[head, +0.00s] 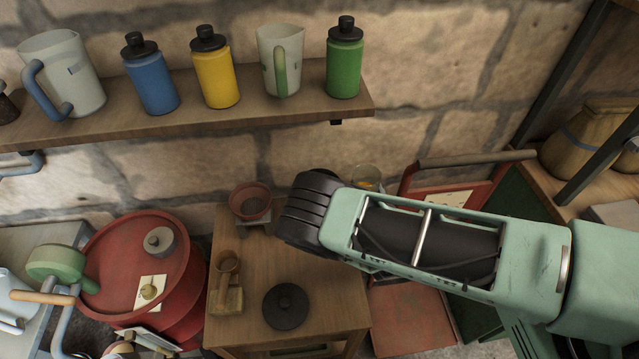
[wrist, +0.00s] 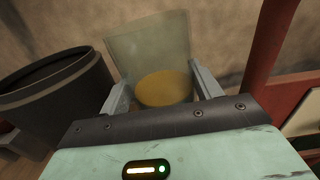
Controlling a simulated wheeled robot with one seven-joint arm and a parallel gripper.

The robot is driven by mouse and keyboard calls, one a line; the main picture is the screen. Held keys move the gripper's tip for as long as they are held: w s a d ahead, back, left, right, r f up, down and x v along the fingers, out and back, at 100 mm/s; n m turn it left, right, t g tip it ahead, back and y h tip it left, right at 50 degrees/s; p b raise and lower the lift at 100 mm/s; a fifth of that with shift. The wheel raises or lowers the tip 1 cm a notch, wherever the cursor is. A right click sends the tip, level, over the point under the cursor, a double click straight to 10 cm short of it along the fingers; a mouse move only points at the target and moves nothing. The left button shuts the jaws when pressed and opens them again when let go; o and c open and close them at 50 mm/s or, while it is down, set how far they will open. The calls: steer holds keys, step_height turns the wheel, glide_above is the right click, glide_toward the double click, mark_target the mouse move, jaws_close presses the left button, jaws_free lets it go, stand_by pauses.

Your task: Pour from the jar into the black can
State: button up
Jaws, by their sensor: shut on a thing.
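The jar (wrist: 150,52) is clear, with amber contents low inside it. In the wrist view it sits between the two fingers of my gripper (wrist: 166,88), which is shut on it. In the head view a small part of the jar (head: 367,174) shows behind my arm; the rest is hidden. The black can (wrist: 55,92) is dark and wide-mouthed, open at the top, close to the left of the jar in the wrist view. I cannot see any contents in it. In the head view my arm's dark wrist covers that area, so I cannot make the can out clearly.
The wooden table (head: 240,330) holds a reddish pot (head: 250,201), a wooden piece (head: 227,299) and a black lid (head: 286,306). A red frame (wrist: 270,60) stands right of the jar. A shelf (head: 180,118) with bottles and jugs runs above. A red drum (head: 115,250) is at left.

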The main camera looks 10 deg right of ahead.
mark_target(357, 169)
steer(key=shift+a+r+n+b, duration=0.3)
steer(key=shift+n, duration=0.4)
steer(key=a+r+n+p, duration=0.1)
steer(key=r, duration=0.2)
steer(key=a+r+n+p, duration=0.1)
steer(key=r+n, duration=0.1)
steer(key=a+r+n+p, duration=0.1)
steer(key=r+n, duration=0.1)
steer(key=r, duration=0.1)
steer(key=shift+r, duration=0.35)
steer(key=shift+r+n, duration=0.4)
steer(key=shift+n, duration=0.3)
steer(key=shift+r+n, duration=0.15)
steer(key=shift+n, duration=0.15)
steer(key=shift+f+n+b, duration=0.2)
steer(key=shift+n+b, duration=0.5)
steer(key=shift+n, duration=0.15)
steer(key=shift+f+n+b, duration=0.2)
steer(key=shift+n+b, duration=0.5)
steer(key=shift+n, duration=0.15)
steer(key=shift+a+r+n+p, duration=0.1)
steer(key=shift+r+n+p, duration=0.45)
steer(key=shift+n, duration=0.35)
steer(key=shift+a+r+n+p, duration=0.45)
steer(key=shift+a+n, duration=0.25)
steer(key=shift+n, duration=0.1)
stand_by(0.6)
